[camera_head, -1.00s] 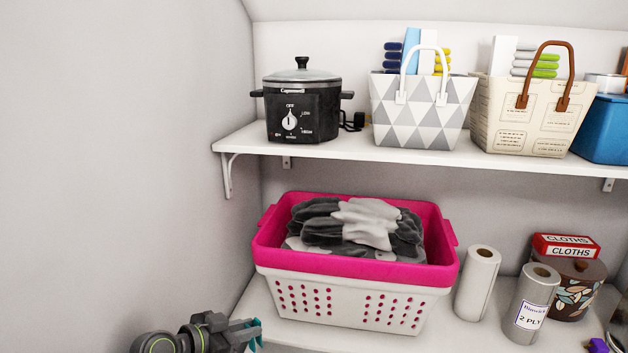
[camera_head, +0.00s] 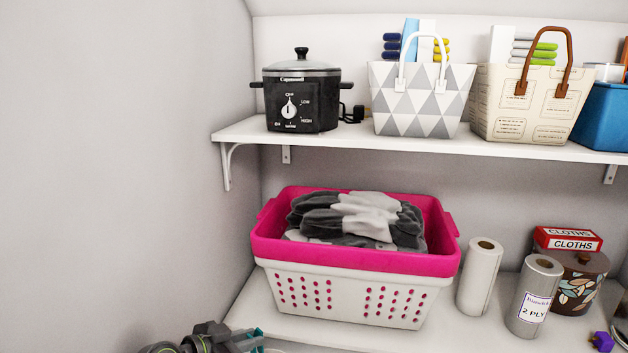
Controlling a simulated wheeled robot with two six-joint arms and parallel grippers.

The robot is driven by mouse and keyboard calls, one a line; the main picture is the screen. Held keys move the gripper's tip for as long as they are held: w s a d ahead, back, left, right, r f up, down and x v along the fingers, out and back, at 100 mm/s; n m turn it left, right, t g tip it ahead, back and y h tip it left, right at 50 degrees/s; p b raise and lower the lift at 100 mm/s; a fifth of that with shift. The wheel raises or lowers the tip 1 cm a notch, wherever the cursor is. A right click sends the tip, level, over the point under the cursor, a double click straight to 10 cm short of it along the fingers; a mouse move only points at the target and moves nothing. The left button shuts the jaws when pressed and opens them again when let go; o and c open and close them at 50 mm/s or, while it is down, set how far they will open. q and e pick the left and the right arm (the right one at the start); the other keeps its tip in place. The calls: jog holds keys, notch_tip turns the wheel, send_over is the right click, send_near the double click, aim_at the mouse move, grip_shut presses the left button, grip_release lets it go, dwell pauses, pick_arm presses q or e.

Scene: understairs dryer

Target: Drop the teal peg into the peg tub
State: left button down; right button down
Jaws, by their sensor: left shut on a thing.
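My left gripper (camera_head: 246,339) is at the bottom edge of the view, left of centre, partly cut off by the frame. It is shut on the teal peg (camera_head: 258,334), of which only a small teal part shows at the fingertips. The gripper is in front of the lower shelf, below the front left corner of the laundry basket. I cannot make out the peg tub in this view. My right gripper is not in view.
A pink and white basket (camera_head: 350,275) holding grey cloths stands on the lower shelf. Right of it are paper rolls (camera_head: 480,275), a patterned canister (camera_head: 580,283) and a cloths box (camera_head: 568,239). A slow cooker (camera_head: 301,98) and bags stand on the upper shelf.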

pick_arm(q)
jog(key=c, duration=1.3)
grip_release()
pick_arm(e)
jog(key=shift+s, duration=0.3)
pick_arm(q)
notch_tip(320, 180, up, 10)
jog(key=p, duration=0.7)
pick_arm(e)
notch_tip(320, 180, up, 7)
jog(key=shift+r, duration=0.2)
